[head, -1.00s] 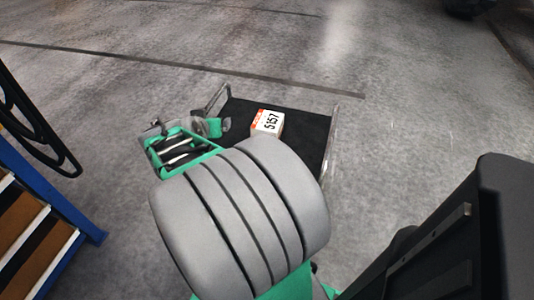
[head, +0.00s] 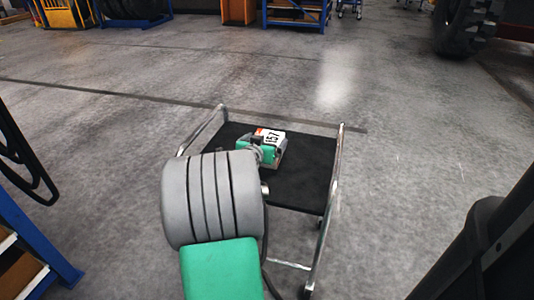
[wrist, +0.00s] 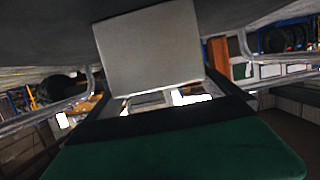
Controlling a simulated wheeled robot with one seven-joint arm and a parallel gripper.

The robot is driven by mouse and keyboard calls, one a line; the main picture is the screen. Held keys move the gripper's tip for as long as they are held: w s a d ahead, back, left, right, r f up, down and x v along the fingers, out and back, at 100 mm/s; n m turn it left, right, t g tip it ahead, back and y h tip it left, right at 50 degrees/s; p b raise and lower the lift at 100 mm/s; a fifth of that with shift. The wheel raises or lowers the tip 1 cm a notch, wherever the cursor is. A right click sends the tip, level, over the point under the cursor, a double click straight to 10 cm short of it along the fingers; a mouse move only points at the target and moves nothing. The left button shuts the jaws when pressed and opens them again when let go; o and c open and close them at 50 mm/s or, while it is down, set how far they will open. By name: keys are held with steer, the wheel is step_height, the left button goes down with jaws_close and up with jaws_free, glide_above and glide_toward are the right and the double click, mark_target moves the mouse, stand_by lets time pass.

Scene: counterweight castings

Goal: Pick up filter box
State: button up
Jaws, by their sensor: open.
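The filter box (head: 273,136) is a small pale box with an orange and white label showing black digits. It stands on the black top of a cart (head: 307,172). In the head view, my gripper (head: 264,150) is open at the near side of the box and hides its lower front. In the wrist view, the box (wrist: 150,50) shows a plain grey face just ahead of my gripper. The dark cart top is at the top of that view. Whether the fingers touch the box cannot be told.
The cart has metal rail handles at its left and right (head: 333,180) ends. Bare black surface lies right of the box. Blue-framed steps (head: 40,268) stand at the lower left. Open concrete floor surrounds the cart. A large tyre (head: 468,25) is at the far right.

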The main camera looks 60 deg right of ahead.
steer(key=shift+x, duration=0.85)
steer(key=c, duration=1.4)
